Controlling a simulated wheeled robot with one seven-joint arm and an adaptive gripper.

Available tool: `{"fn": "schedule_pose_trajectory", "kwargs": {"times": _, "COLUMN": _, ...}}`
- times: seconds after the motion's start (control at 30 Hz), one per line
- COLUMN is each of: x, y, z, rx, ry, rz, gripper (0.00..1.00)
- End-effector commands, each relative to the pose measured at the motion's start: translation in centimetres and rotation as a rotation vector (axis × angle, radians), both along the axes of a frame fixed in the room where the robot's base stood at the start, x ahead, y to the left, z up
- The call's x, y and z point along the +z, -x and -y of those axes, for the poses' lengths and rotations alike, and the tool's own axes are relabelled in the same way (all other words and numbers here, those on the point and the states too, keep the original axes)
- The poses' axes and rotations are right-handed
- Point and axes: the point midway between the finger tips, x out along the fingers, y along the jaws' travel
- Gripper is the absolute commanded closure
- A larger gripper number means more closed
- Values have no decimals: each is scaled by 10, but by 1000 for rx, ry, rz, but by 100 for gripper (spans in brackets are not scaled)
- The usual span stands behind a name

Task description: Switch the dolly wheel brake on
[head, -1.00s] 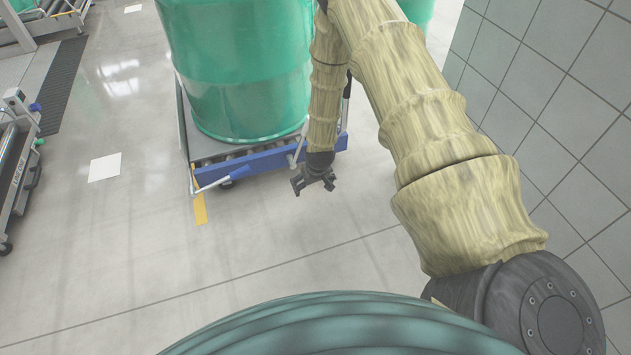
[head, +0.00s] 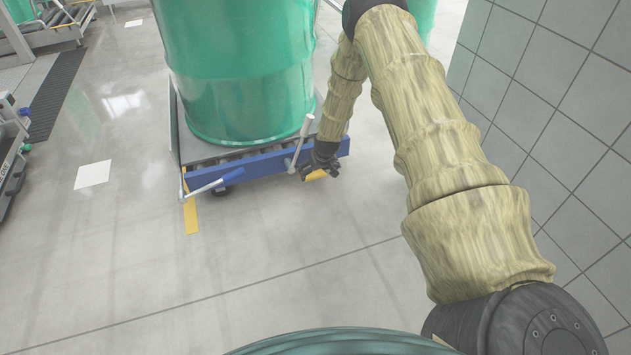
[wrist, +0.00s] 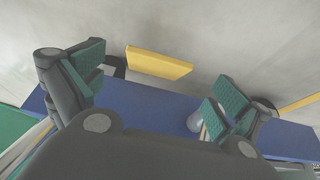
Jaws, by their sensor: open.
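The blue-framed dolly (head: 262,163) stands under a large green drum. A short yellow pad (head: 316,175) shows low at its right front, just under my gripper (head: 320,166). In the wrist view the yellow pad (wrist: 160,63) lies beyond the blue frame edge (wrist: 150,100), between the spread fingers of my gripper (wrist: 158,83) and a little ahead of them. It shows a thicker, darker lower edge. My gripper is open and empty; contact with the pad cannot be told.
The green drum (head: 240,70) stands on the dolly. A grey lever (head: 299,143) rises close left of my gripper; another lever (head: 205,188) sticks out at the left front corner. A tiled wall (head: 545,110) is at the right. The floor in front is clear.

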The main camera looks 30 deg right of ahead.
Motion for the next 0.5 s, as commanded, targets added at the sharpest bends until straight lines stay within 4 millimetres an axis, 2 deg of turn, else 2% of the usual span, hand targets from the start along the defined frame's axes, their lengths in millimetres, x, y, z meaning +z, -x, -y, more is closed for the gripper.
{"fn": "schedule_pose_trajectory", "kwargs": {"times": 0.03, "x": -14, "y": -3, "z": 1, "rx": 0, "ry": 0, "rz": 0, "gripper": 0}}
{"fn": "schedule_pose_trajectory", "kwargs": {"times": 0.2, "x": -38, "y": -14, "z": 3, "rx": 2, "ry": 1, "rz": 1, "gripper": 0}}
{"fn": "schedule_pose_trajectory", "kwargs": {"times": 0.5, "x": -63, "y": -25, "z": 5, "rx": 1, "ry": 1, "rz": 1, "gripper": 0}}
